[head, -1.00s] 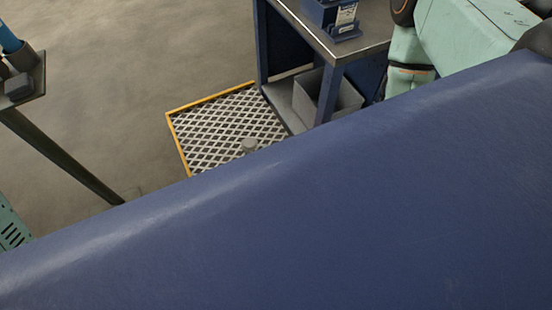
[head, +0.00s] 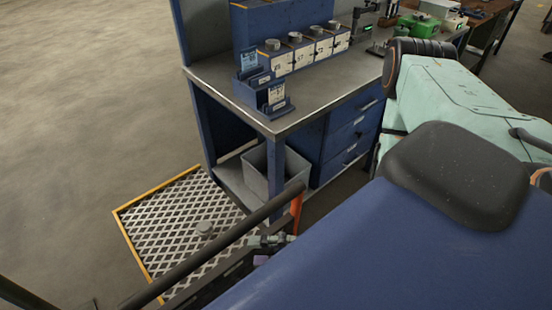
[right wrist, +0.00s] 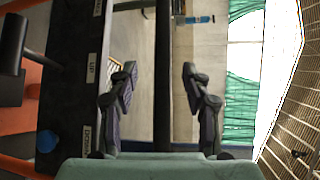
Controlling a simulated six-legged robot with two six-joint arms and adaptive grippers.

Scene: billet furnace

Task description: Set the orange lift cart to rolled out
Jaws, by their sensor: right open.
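The orange lift cart shows in the head view as an orange upright (head: 297,210) and a dark push bar (head: 215,240) slanting from lower left to upper right. The rest of the cart is hidden by the large blue surface. My right gripper (head: 270,241) is small and partly hidden beside the bar. In the right wrist view my right gripper (right wrist: 158,72) is open, and the dark bar (right wrist: 164,40) runs between its fingers, not gripped. An orange cart part (right wrist: 30,75) and a dark panel labelled UP and DOWN (right wrist: 75,80) stand left. My left gripper is not in view.
A blue workbench (head: 222,85) with labelled blocks stands behind the bar. A grey bin (head: 257,170) sits under it. A yellow-edged grating (head: 165,222) lies on the floor. Open floor (head: 70,110) is at the left.

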